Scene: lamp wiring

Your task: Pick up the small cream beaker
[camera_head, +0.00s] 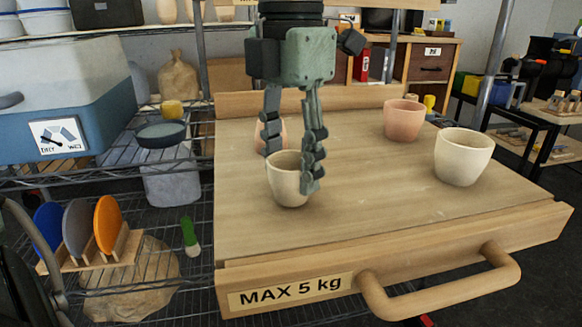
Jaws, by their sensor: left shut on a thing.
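The small cream beaker (284,186) is upright at the left part of the wooden tray top. My left gripper (292,172) comes down from above and is shut on it, with one finger on each side of its rim. The right-hand finger covers part of the beaker's wall. I cannot tell whether its base touches the wood. A larger cream beaker (463,157) stands at the right of the tray. My right gripper is not in view.
On the wooden tray (350,215), a pink beaker (404,121) stands at the back right, and another pinkish one is partly hidden behind my left gripper. The tray's front middle is clear. A wire shelf with a blue-grey cooler (95,125) stands left.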

